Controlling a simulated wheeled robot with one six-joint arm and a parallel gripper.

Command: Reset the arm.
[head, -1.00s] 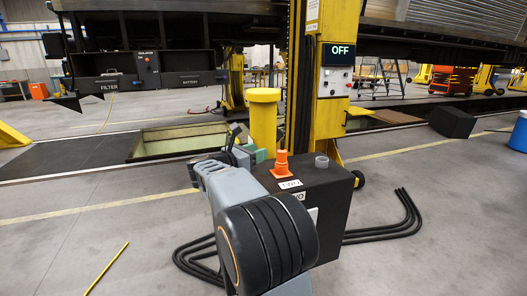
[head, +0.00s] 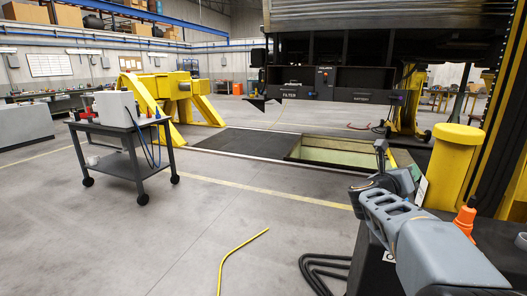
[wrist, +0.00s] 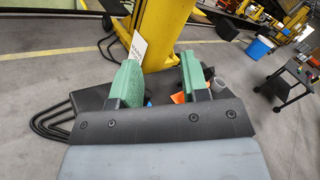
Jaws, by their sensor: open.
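My gripper (wrist: 160,80) shows in the wrist view with its two green-padded jaws apart. I see no object held between them. A black box and the base of a yellow lifting column (wrist: 160,30) lie beyond the jaws. A bit of orange (wrist: 178,97) and a grey ring (wrist: 217,85) show around the right jaw. In the head view my grey arm reaches in from the lower right, and the gripper is partly hidden by my own wrist. An orange cone-like piece (head: 465,218) stands beside the arm there.
A dark wheeled cart (head: 145,165) with a white box (head: 115,108) stands at the left. A yellow stand (head: 170,98) is behind it. An open pit (head: 335,152) lies under the railcar (head: 350,75). A yellow hose (head: 240,252) and black cables (head: 325,270) lie on otherwise clear floor.

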